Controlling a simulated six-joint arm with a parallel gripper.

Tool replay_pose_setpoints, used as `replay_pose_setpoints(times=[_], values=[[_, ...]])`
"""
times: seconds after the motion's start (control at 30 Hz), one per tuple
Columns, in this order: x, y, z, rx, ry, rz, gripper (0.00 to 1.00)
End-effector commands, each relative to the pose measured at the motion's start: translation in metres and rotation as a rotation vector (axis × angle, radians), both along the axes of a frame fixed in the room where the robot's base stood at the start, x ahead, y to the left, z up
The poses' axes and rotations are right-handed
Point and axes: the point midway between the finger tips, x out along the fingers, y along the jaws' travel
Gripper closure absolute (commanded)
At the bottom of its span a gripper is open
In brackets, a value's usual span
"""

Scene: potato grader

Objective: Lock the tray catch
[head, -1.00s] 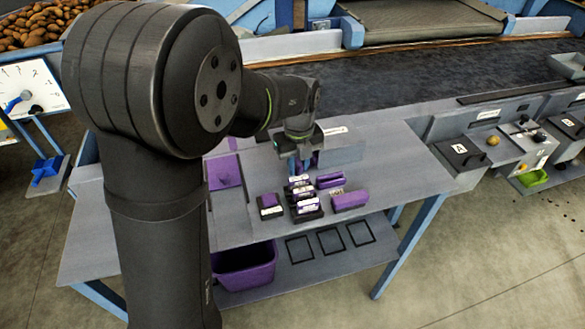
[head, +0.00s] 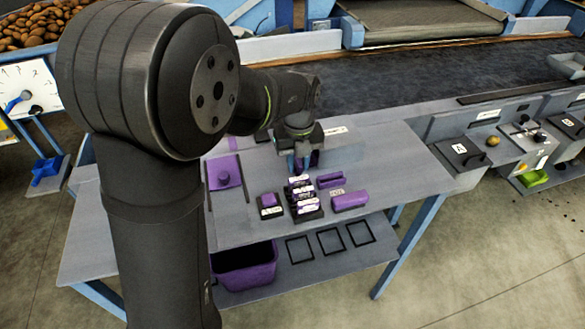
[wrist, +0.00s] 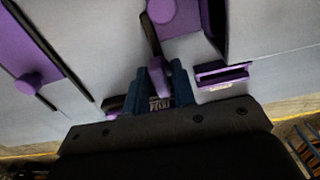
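A dark bar runs up from this piece. I cannot tell whether the fingers press on it. A white label with dark lettering shows low between the fingers. No part is marked as the tray catch, and the fingers hide part of what is beneath them.
A purple plate with a knob (head: 224,173) lies left of the cluster. A small purple block on a black base (head: 268,204), a purple slotted bracket (head: 330,179) and a purple block (head: 350,201) stand nearby. A purple bin (head: 246,268) sits below.

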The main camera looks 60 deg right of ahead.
Motion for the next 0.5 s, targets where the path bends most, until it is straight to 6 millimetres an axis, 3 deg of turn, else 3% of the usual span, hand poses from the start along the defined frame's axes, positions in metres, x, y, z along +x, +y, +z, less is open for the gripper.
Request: replay_pose_setpoints(times=[0.5], values=[[0.0, 0.0, 0.04, -0.001, 0.0, 0.0, 0.76]])
